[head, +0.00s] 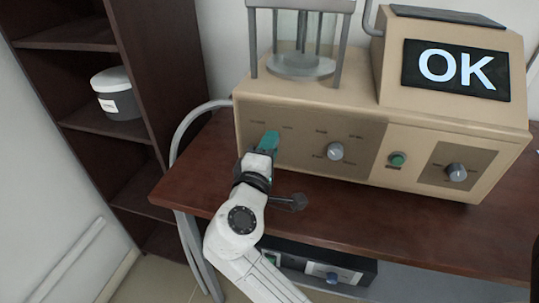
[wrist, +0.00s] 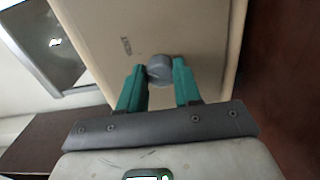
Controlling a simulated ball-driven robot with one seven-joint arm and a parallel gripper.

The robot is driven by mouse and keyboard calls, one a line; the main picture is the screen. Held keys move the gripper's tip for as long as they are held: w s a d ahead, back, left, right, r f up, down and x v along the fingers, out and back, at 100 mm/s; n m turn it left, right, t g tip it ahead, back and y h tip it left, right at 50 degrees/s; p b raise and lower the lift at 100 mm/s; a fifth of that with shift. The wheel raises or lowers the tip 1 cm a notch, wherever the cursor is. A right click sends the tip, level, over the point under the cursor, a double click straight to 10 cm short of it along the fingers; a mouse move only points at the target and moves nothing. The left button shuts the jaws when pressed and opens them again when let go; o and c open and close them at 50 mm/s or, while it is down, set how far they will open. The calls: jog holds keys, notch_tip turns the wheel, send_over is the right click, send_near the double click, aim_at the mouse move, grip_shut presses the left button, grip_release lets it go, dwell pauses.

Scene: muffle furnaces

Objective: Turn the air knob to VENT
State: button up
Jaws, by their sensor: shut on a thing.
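The beige apparatus (head: 300,115) stands on a brown table, with knobs on its front panel. My gripper (head: 268,141) is at the left end of that panel, its teal fingers against the front. In the wrist view my gripper (wrist: 160,85) is shut on a round grey knob (wrist: 159,68), one finger on each side. My fingers hide this knob in the head view. A short label (wrist: 126,46) is printed near it, too small to read, so I cannot tell which setting it points to.
A second grey knob (head: 335,151), a green button (head: 397,159) and a third knob (head: 456,172) sit further right. The screen (head: 457,68) reads OK. A glass cylinder (head: 302,45) stands on top. A dark shelf (head: 90,40) is at left.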

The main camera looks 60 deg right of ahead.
jog(key=shift+f+m+b, duration=0.15)
jog(key=shift+m+b, duration=0.6)
jog(key=shift+m, duration=0.25)
jog(key=o, duration=1)
jog(key=shift+o, duration=0.2)
jog(key=shift+a, duration=0.1)
jog(key=v, duration=1)
jog(key=shift+a, duration=0.3)
jog(key=shift+s, duration=0.15)
